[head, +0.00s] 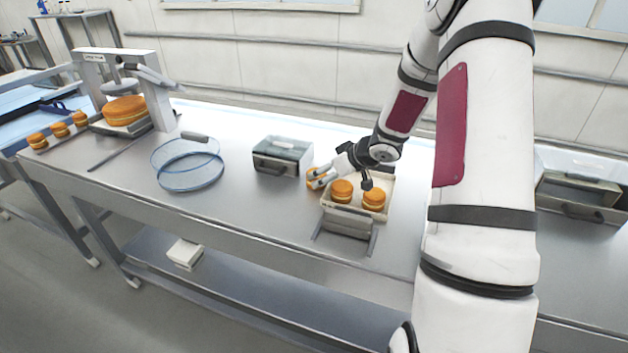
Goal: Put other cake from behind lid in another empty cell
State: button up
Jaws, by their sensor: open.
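A pale tray (352,214) with raised walls holds two small orange filled cakes, a left one (342,190) and a right one (374,198). A clear round lid with a grey handle (188,166) lies on the table to the left.
A grey box with a clear cover (283,158) stands just left of my gripper. A press frame (160,105) with a large cake (125,110) and several small cakes (59,130) are at far left. Another clear-topped box (580,195) is at right. The front steel table (250,215) is clear.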

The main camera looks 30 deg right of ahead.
aim_at(316, 179)
jog(key=shift+x, duration=3.15)
jog(key=shift+w+d+r, duration=0.1)
jog(key=shift+w+r, duration=0.05)
jog(key=shift+r, duration=0.05)
jog(key=c, duration=0.9)
jog(key=shift+o, duration=0.2)
